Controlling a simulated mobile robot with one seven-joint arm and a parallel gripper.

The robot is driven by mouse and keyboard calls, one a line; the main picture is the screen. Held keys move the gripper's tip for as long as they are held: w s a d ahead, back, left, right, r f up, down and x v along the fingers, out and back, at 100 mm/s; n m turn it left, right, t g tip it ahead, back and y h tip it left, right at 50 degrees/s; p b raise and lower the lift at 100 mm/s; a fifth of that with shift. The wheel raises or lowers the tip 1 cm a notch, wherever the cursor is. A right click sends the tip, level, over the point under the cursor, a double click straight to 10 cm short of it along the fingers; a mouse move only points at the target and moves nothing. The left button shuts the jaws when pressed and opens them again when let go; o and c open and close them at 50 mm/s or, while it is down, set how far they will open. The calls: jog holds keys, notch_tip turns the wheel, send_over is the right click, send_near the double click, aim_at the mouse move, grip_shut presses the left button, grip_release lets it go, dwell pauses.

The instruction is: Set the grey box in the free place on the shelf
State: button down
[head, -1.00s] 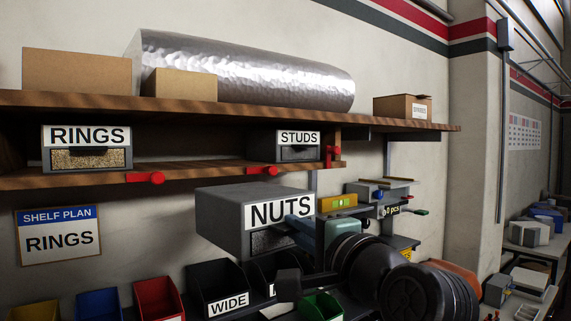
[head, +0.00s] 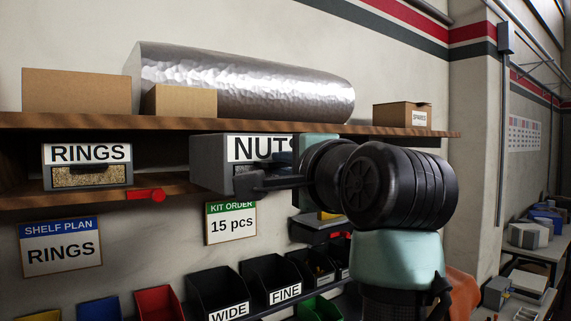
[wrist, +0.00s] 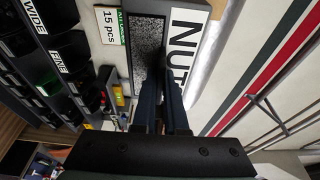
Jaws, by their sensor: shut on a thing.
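The grey box (head: 208,164) with a NUTS label is in my gripper (head: 266,182), level with the lower shelf (head: 60,196) and in front of its right part. In the wrist view, my gripper's dark fingers (wrist: 162,112) close on the front of the box, by its speckled window (wrist: 147,45). The RINGS box (head: 88,183) stands on the lower shelf at the left. Bare shelf shows between it and the held box. The held box and my arm hide the shelf's right end. I cannot tell whether the held box touches the shelf.
A red clamp (head: 146,195) sits on the lower shelf's front edge. The upper shelf (head: 200,123) runs close above, carrying cardboard boxes (head: 180,101) and a silver roll (head: 250,82). Open bins (head: 215,290) stand below. A KIT ORDER sign (head: 231,223) hangs under the shelf.

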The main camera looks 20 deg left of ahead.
jog(key=w+a, duration=1.4)
jog(key=a, duration=0.4)
jog(key=shift+w+a, duration=0.2)
jog(key=shift+w, duration=0.05)
dwell(0.8)
jog(key=shift+f, duration=0.15)
